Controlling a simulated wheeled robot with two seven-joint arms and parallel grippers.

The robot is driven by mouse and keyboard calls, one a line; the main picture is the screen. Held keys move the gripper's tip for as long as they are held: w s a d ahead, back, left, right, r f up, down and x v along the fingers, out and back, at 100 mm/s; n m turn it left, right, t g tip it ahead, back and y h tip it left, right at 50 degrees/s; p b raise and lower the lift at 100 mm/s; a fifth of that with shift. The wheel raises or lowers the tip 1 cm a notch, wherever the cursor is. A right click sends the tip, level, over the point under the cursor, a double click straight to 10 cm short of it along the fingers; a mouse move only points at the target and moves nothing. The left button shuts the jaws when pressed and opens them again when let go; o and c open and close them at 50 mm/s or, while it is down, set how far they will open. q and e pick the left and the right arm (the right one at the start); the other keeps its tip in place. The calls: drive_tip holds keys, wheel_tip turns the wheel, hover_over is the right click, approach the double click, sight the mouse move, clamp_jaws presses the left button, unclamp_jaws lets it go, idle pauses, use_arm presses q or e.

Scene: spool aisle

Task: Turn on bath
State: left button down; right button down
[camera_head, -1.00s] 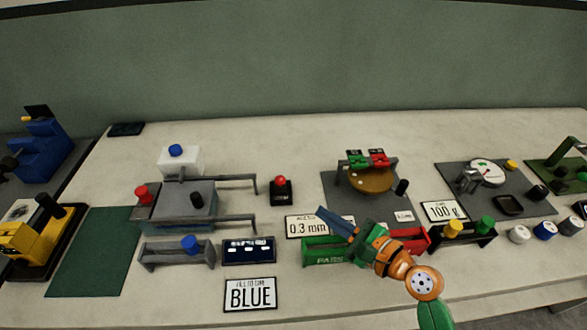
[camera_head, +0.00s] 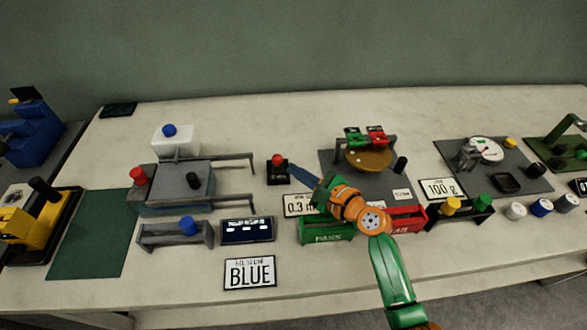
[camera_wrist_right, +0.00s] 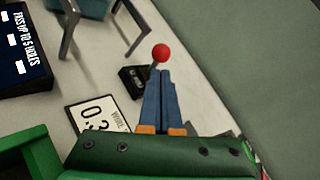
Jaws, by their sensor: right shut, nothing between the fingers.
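A small switch with a red ball knob (camera_head: 277,160) on a black base (camera_head: 278,175) stands mid-table. In the right wrist view the red ball (camera_wrist_right: 161,53) sits just beyond my fingertips, over its black base (camera_wrist_right: 133,80). My right gripper (camera_head: 291,166) is shut and empty, its blue fingers pointing at the switch from the right. The fingers (camera_wrist_right: 158,77) are together in the right wrist view. I cannot tell whether they touch the lever. A grey box (camera_head: 165,190), possibly the bath, stands left of the switch. My left gripper is not in view.
Grey rails (camera_head: 235,158) reach from the box towards the switch. A 0.3 mm card (camera_head: 298,206), a green bin (camera_head: 325,231) and a red bin (camera_head: 408,218) lie near my right arm. A dark display (camera_head: 247,229) and a BLUE card (camera_head: 250,273) are in front.

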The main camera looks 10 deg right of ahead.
drive_tip(key=shift+w+a+f, duration=0.15)
drive_tip(key=shift+w+a, duration=0.25)
drive_tip(key=shift+w, duration=0.2)
